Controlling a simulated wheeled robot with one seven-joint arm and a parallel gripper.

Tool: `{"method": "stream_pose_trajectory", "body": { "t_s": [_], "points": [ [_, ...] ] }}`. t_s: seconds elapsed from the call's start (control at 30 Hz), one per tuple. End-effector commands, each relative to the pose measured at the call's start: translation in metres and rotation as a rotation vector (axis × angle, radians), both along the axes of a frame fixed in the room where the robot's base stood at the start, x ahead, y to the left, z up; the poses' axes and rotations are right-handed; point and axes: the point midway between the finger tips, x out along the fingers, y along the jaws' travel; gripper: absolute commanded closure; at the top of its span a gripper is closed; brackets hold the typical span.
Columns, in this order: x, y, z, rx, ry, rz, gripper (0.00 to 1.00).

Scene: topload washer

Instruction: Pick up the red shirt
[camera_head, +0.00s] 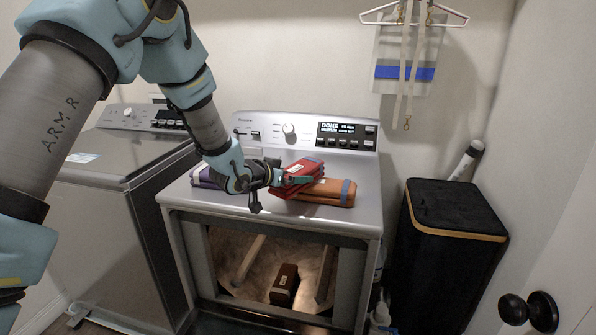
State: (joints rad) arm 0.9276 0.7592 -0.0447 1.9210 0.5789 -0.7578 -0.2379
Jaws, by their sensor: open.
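The red shirt (306,167) is a folded bundle on top of the front-right machine, resting against or partly on an orange folded garment (335,191). My gripper (287,179) is open at the left end of the red shirt. One teal finger overlaps the shirt in the picture. I cannot tell whether the fingers touch the cloth or stand around it. My wrist hides part of the machine top to the left.
A purple and white folded item (205,177) lies left of my wrist. The machine (232,208) has a raised control panel (300,131) behind. Another machine (120,152) stands left. A black hamper (450,210) stands right. A brown block (285,280) lies inside the front opening.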

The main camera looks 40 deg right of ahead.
Motion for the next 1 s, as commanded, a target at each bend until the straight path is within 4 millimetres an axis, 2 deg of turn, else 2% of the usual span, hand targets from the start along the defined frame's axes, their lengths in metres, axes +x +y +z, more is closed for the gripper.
{"method": "stream_pose_trajectory", "body": {
  "t_s": [0.33, 1.0],
  "points": [
    [0.0013, -0.0056, -0.0032, 0.001, 0.001, 0.001, 0.01],
    [0.0012, -0.0054, -0.0028, 0.0, 0.001, 0.001, 0.77]
  ]
}}
